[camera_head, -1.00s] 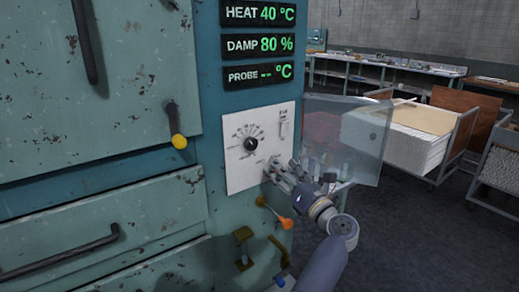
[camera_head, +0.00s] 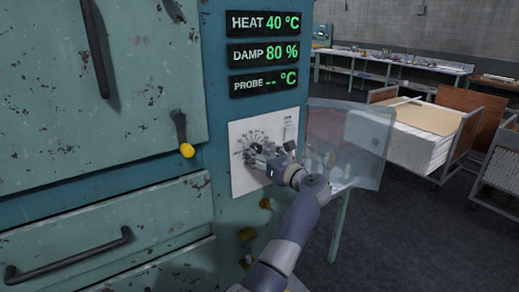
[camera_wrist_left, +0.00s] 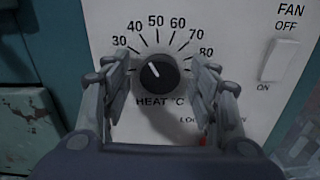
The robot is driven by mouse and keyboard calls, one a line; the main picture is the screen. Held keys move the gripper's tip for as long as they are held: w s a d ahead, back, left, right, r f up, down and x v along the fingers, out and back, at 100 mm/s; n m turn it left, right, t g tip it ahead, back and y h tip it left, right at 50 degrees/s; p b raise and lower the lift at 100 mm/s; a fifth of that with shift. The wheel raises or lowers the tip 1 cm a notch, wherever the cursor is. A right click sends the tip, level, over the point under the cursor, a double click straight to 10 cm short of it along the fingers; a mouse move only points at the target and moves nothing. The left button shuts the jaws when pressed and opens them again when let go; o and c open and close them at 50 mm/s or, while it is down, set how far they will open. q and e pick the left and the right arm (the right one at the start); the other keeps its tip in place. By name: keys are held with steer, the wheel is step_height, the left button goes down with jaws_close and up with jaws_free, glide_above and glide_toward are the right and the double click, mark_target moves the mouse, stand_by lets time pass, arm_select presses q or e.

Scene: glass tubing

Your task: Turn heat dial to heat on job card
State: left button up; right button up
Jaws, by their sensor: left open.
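The heat dial (camera_wrist_left: 160,75) is a round black knob with a white pointer line on a white panel (camera_head: 238,185). In the left wrist view its pointer leans up and left, roughly toward the 40 mark. My left gripper (camera_wrist_left: 160,84) is open, with one finger on each side of the dial; I cannot tell whether they touch it. In the head view my left gripper (camera_head: 264,160) is at the panel and largely covers the dial. The heat display (camera_head: 264,23) reads 40 °C. I cannot make out a job card.
A fan switch (camera_wrist_left: 279,60) is right of the dial, on the same panel. A clear cover (camera_head: 350,145) stands open beside my left wrist. A yellow-tipped handle (camera_head: 184,135) sticks out at left. Carts (camera_head: 425,145) stand on the floor at right.

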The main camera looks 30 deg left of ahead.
steer(key=shift+d, duration=0.1)
arm_select(q)
steer(key=c, duration=1.1)
arm_select(e)
steer(key=shift+d, duration=0.2)
arm_select(q)
steer(key=shift+o, duration=0.2)
steer(key=shift+m, duration=1.4)
steer(key=m+p, duration=0.1)
steer(key=m, duration=0.2)
steer(key=shift+m, duration=0.3)
steer(key=m+p, duration=0.1)
steer(key=m, duration=0.2)
steer(key=shift+r+m+p, duration=0.1)
steer(key=shift+m+p, duration=0.2)
steer(key=shift+p, duration=0.1)
steer(key=m+p, duration=0.2)
steer(key=m, duration=0.2)
steer(key=shift+p, duration=0.35)
steer(key=shift+m, duration=0.4)
arm_select(e)
steer(key=r, duration=0.5)
steer(key=shift+w+a+r, duration=0.1)
steer(key=shift+a+r, duration=0.1)
steer(key=shift+r, duration=0.15)
steer(key=shift+d+r, duration=0.1)
steer(key=shift+d, duration=0.05)
